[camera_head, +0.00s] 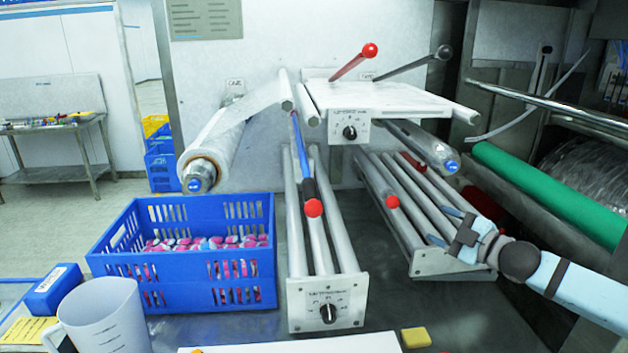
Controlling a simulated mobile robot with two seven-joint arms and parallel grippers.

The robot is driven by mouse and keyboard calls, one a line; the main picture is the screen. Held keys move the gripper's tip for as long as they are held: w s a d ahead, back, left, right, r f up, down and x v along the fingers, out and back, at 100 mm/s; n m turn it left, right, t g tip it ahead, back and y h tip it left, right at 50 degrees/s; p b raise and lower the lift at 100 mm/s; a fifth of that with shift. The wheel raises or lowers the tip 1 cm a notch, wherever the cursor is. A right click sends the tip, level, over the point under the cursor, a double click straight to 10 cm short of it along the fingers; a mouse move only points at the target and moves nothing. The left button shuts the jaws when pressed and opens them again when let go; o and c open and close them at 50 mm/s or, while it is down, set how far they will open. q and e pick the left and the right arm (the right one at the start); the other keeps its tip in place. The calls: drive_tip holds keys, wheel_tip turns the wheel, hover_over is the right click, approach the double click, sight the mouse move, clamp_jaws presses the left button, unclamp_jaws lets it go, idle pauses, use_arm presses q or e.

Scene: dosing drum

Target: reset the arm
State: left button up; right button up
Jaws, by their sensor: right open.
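My right arm comes in from the right. Its gripper (444,226) is open, with two blue-tipped fingers pointing left. It appears in front of the right roller rack (411,203), near the rack's lower end. Nothing shows between the fingers; I cannot tell whether they touch the rack. A red-knobbed lever (353,62) and a black-knobbed lever (415,65) tilt up to the right on the upper machine (384,98). My left gripper is not in view.
A blue crate (187,208) of small pink and white packs stands left, below a film roll (215,148). A clear jug (104,318) stands front left. A yellow block (415,337) lies near the front edge. A green roller (547,192) lies behind my right arm.

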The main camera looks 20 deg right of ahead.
drive_tip(key=s+a+f+m+g+h, duration=0.25)
drive_tip(key=s+a+f, duration=0.25)
drive_tip(key=f, duration=0.4)
drive_tip(key=s+a+f+m+g+h, duration=0.2)
drive_tip(key=s+a+f+m, duration=0.25)
drive_tip(key=f, duration=0.45)
drive_tip(key=s+a+f+m+g+h, duration=0.1)
drive_tip(key=s+a+f+m+g, duration=0.2)
drive_tip(key=s, duration=0.4)
drive_tip(key=s+a+m+g, duration=0.1)
drive_tip(key=s+a+g, duration=0.2)
drive_tip(key=s+a, duration=0.3)
drive_tip(key=s+a+f+m+g+h, duration=0.1)
drive_tip(key=s+a+f+m+g, duration=0.15)
drive_tip(key=s, duration=0.55)
drive_tip(key=w+a+f+t+y+p, duration=0.1)
drive_tip(key=w+a+f+t, duration=0.1)
drive_tip(key=f, duration=0.3)
drive_tip(key=w+a+f+n+t+y+p, duration=0.1)
drive_tip(key=w+a+f+t+y+p, duration=0.1)
drive_tip(key=a+f+t, duration=0.3)
drive_tip(key=shift+w, duration=0.85)
drive_tip(key=shift+y, duration=0.25)
